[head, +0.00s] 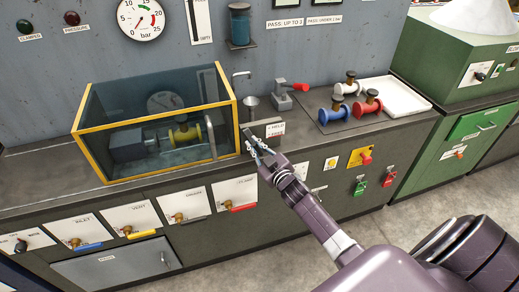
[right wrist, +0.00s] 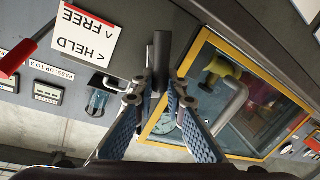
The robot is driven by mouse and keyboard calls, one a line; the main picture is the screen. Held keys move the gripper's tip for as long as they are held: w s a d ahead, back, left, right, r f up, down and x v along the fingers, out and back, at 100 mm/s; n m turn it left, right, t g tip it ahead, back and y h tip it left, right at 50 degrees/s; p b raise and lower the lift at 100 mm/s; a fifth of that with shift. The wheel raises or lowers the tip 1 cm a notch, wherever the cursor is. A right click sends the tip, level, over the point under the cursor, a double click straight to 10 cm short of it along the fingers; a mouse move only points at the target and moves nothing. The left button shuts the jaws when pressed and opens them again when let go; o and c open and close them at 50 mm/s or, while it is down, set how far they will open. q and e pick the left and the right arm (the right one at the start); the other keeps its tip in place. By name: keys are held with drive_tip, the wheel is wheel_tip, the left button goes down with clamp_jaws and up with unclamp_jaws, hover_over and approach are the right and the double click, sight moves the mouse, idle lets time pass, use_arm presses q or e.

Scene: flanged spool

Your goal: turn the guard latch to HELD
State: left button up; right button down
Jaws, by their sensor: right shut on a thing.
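My right gripper (head: 254,146) is at the counter's front edge, by the right front corner of the yellow-framed guard box (head: 157,178). In the right wrist view, its fingertips (right wrist: 158,88) are closed on a dark grey bar, the guard latch (right wrist: 162,50). The white HELD/FREE label (head: 275,129) is beside the latch, and it shows upside down in the right wrist view (right wrist: 86,36). The gripper hides much of the latch in the head view, and I cannot tell which mark it points to. A yellow spool (head: 184,135) sits inside the box. My left gripper is not in view.
Blue (head: 334,110), white (head: 350,84) and red (head: 368,103) spools stand beside a white tray (head: 402,97). Valve panels (head: 137,219) line the cabinet front.

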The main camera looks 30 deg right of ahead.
drive_tip(key=shift+a+f+n, duration=0.15)
drive_tip(key=shift+a+n, duration=0.1)
drive_tip(key=shift+n, duration=0.55)
drive_tip(key=shift+w+a+f+n+g+h, duration=0.15)
drive_tip(key=shift+n+h, duration=0.1)
drive_tip(key=shift+n, duration=0.35)
drive_tip(key=shift+s+a+f+n+g+h, duration=0.15)
drive_tip(key=shift+n+h, duration=0.1)
drive_tip(key=shift+n, duration=0.35)
use_arm(q)
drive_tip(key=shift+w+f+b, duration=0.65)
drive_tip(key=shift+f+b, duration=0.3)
drive_tip(key=shift+b, duration=0.05)
use_arm(e)
drive_tip(key=shift+w+a+f+n+g+h, duration=0.15)
drive_tip(key=shift+f+n+h, duration=0.15)
drive_tip(key=shift+n, duration=0.85)
drive_tip(key=shift+s+f+n+g+h, duration=0.1)
drive_tip(key=shift+f+n+g+h, duration=0.15)
drive_tip(key=shift+n, duration=0.95)
drive_tip(key=shift+w+a+f+n+g+h, duration=0.1)
drive_tip(key=shift+f+n+h, duration=0.25)
drive_tip(key=shift+n, duration=0.8)
drive_tip(key=c, duration=1.9)
unclamp_jaws()
drive_tip(key=shift+c, duration=0.2)
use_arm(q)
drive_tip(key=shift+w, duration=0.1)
